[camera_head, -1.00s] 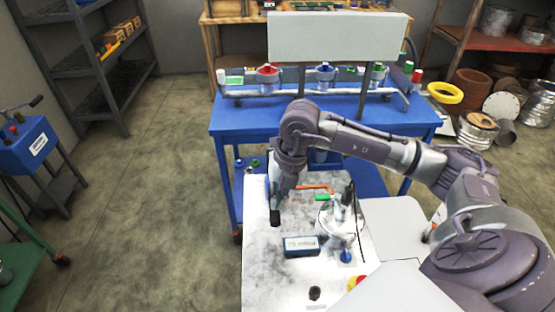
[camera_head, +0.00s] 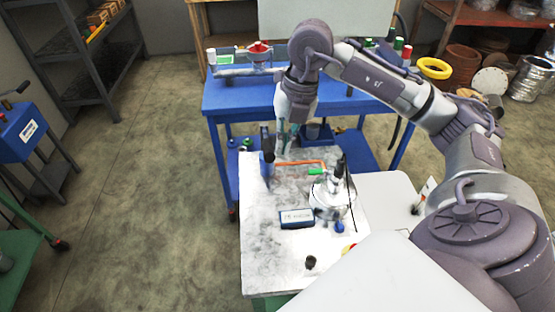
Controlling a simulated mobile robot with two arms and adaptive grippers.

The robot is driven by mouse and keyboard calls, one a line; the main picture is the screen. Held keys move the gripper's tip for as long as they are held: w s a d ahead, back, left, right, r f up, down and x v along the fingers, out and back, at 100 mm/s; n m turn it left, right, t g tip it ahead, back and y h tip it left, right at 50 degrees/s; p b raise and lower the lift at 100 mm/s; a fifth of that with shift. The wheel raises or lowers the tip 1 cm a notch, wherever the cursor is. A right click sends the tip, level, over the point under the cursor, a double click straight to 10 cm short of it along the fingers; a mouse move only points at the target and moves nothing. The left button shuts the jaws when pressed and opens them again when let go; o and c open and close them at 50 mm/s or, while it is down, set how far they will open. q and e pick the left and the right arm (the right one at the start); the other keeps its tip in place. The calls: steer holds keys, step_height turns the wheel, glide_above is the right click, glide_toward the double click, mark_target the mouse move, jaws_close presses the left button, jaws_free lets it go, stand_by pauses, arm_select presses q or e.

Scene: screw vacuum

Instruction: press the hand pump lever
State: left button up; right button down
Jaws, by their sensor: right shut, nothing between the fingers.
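The hand-pump assembly stands on a white-and-grey stained tabletop (camera_head: 262,255). It has a round silver body (camera_head: 331,201), an orange bar (camera_head: 300,163) and a green piece (camera_head: 315,171). I cannot tell which part is the lever. A dark, bluish upright piece (camera_head: 267,165) stands at the left, near the table's back. My right gripper (camera_head: 281,150) points down just right of this piece, above the back of the table. It is shut and empty; whether it touches anything is unclear. My left gripper is not in view.
A blue box with a pale label (camera_head: 297,219) and a small black knob (camera_head: 310,262) sit on the tabletop. A blue bench (camera_head: 232,97) with pipes and valves stands behind. Shelves stand far left, and the floor (camera_head: 150,190) between is clear.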

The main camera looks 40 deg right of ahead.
steer(key=v, duration=0.2)
steer(key=shift+s+a+r, duration=0.1)
steer(key=shift+s+r, duration=0.15)
steer(key=shift+r, duration=0.15)
steer(key=shift+a, duration=0.15)
stand_by(0.5)
